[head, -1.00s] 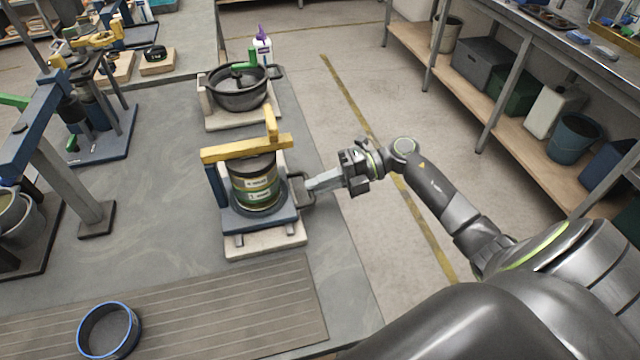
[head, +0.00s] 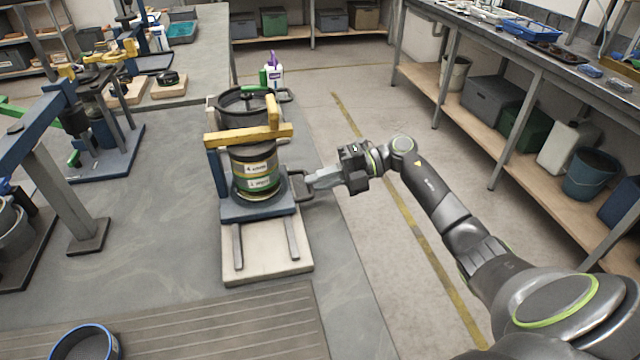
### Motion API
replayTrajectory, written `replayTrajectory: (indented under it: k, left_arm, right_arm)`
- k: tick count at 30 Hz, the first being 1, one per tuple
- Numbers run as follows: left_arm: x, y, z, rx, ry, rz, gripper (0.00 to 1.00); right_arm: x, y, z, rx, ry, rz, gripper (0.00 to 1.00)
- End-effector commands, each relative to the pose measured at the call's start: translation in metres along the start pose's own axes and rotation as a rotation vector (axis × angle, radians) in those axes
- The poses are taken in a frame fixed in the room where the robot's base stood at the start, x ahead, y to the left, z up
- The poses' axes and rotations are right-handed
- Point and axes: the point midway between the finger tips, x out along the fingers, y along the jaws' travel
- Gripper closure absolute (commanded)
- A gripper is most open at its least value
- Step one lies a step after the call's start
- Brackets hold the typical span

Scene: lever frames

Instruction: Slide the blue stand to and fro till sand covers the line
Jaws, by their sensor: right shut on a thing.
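The blue stand (head: 232,209) sits toward the far end of two dark rails (head: 291,238) on a pale base board (head: 264,264). It carries an upright sieve-like cylinder (head: 256,164) with labelled bands, under a yellow bar (head: 243,137). A dark handle (head: 299,192) sticks out from the stand's right side. My right gripper (head: 311,181) is shut on this handle. Sand and the line cannot be made out, and the inside of the cylinder is hidden. My left gripper is not in view.
A black pan (head: 238,108) on its own base stands close behind the stand. A blue-rimmed sieve (head: 88,343) lies at the front left by a ribbed mat (head: 215,325). Blue lever frames (head: 40,150) stand at left. The table's right edge is beside the stand.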

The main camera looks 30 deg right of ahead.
Motion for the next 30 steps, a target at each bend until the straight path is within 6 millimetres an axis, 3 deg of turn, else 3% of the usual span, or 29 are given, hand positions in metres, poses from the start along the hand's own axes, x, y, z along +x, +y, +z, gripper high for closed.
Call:
replayTrajectory:
  k: [1, 2, 6, 14, 19, 23, 30]
  left_arm:
    - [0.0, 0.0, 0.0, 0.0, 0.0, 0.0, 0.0]
    - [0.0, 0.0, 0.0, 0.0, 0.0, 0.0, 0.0]
    - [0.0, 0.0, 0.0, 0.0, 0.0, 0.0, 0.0]
    - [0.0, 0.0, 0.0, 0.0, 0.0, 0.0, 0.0]
    - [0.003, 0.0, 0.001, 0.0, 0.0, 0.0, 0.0]
    - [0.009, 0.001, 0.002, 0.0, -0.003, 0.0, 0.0]
    - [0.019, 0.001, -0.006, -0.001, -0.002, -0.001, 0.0]
  right_arm:
    - [-0.001, 0.002, 0.003, -0.002, -0.012, 0.001, 1.0]
    - [-0.001, 0.002, 0.003, -0.002, -0.013, 0.001, 0.85]
    - [-0.001, 0.002, 0.003, -0.002, -0.01, 0.001, 0.67]
    - [-0.001, 0.002, 0.002, -0.002, -0.007, 0.002, 0.67]
    - [-0.013, -0.001, 0.002, -0.002, -0.008, -0.002, 0.67]
    - [-0.037, -0.002, 0.002, -0.001, -0.01, -0.004, 0.67]
    - [-0.097, -0.002, 0.002, 0.0, -0.012, -0.004, 0.67]
